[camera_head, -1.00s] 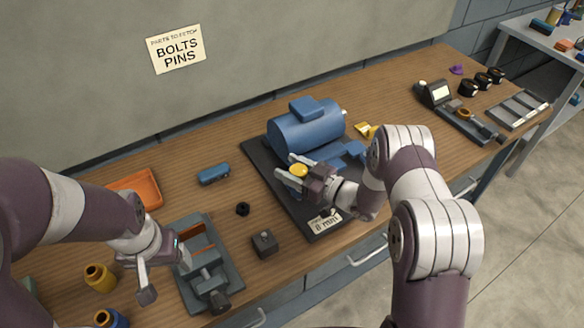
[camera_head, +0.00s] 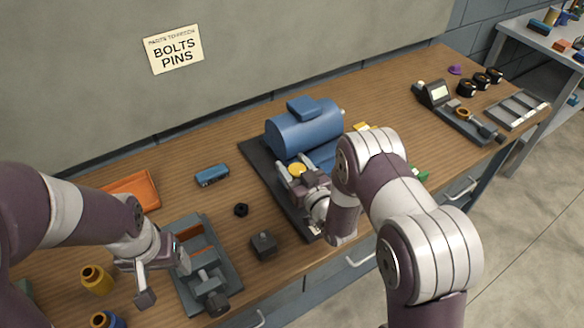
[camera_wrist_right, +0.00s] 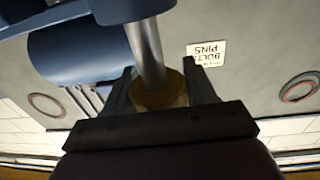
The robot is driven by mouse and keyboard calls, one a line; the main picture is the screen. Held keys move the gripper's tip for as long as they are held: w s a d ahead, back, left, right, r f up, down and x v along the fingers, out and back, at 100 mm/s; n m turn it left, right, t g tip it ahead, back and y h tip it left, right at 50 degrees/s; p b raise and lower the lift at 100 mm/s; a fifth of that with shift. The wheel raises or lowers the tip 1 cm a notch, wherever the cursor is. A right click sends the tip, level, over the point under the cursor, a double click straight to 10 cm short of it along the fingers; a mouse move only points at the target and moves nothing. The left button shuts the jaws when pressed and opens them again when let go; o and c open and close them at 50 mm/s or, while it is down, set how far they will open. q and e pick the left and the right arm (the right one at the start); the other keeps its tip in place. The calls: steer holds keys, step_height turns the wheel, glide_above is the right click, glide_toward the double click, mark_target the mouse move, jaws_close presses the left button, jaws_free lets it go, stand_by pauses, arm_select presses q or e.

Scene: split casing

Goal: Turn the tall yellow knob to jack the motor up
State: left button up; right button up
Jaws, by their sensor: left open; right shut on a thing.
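The blue motor (camera_head: 303,128) lies on a dark base plate (camera_head: 262,160) in the middle of the bench. The yellow knob (camera_head: 297,169) is at the near side of the motor. My right gripper (camera_head: 294,178) is shut on it. In the right wrist view the yellow knob (camera_wrist_right: 158,92) sits between the two dark fingers, with a grey metal shaft (camera_wrist_right: 147,52) running from it. My right arm hides part of the plate and its label. My left gripper (camera_head: 164,275) is open and empty, beside the grey vise-like fixture (camera_head: 210,272).
An orange tray (camera_head: 135,188), a blue block (camera_head: 212,174), a black nut (camera_head: 241,210) and a dark block (camera_head: 264,245) lie to the left. Yellow (camera_head: 96,279) and blue cups stand front left. The back middle is clear.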

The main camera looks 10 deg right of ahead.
steer(key=shift+s+d+f+m+h, duration=0.15)
steer(key=shift+f+m+h, duration=0.3)
steer(key=shift+h, duration=0.45)
steer(key=o, duration=0.9)
steer(key=shift+r, duration=0.1)
steer(key=shift+o, duration=0.2)
steer(key=shift+r, duration=0.1)
steer(key=b+v, duration=0.2)
steer(key=v, duration=1)
steer(key=shift+s+f, duration=0.25)
steer(key=shift+s, duration=0.05)
steer(key=shift+d+r, duration=0.1)
steer(key=shift+d, duration=0.05)
